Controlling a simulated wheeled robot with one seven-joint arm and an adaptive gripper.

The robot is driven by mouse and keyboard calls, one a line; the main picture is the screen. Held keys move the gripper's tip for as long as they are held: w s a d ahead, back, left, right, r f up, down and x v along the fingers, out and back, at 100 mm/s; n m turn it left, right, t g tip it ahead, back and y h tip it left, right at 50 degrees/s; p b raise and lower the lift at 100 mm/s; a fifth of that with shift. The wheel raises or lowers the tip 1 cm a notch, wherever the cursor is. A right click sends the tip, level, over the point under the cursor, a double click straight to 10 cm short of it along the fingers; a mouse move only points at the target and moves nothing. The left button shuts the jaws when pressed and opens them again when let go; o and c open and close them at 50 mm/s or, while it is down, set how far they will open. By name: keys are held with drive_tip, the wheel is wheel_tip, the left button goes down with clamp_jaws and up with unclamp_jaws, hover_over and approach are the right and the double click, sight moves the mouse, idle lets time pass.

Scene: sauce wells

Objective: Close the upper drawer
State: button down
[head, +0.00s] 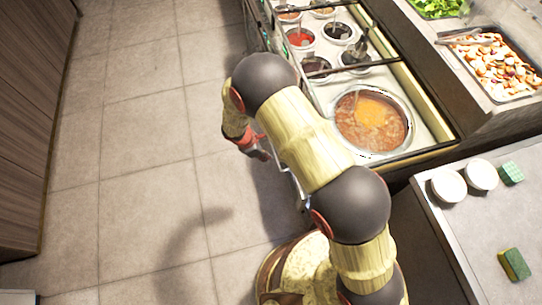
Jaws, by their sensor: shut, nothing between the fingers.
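My gripper (261,152), with red and dark fingers, is shut and empty. It hangs low beside the front of the sauce-well counter (432,105), above the tiled floor. The counter's front is mostly hidden behind my arm, and I cannot clearly make out the upper drawer or how far it stands open. A thin pale bar (297,188) shows beside my arm below the counter edge; I cannot tell whether it is a drawer handle. I cannot tell whether the gripper touches anything.
A large pot of orange-red soup (371,122) and several sauce tubs sit in the counter. A food tray (495,65) is at the upper right. White bowls (448,186) and a sponge (514,264) lie on the right worktop. Wooden cabinets (25,120) line the left; the tiled floor between is clear.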

drive_tip(key=d+f+b, duration=0.1)
drive_tip(key=f, duration=0.1)
drive_tip(key=w+d+f+b, duration=0.1)
drive_tip(key=d+f, duration=0.1)
drive_tip(key=f, duration=0.1)
drive_tip(key=d+f+b, duration=0.1)
drive_tip(key=d+f, duration=0.1)
drive_tip(key=shift+w+d+f, duration=0.2)
drive_tip(key=shift+w, duration=0.1)
drive_tip(key=shift+w+d, duration=0.15)
drive_tip(key=shift+d, duration=0.4)
drive_tip(key=shift+d, duration=0.1)
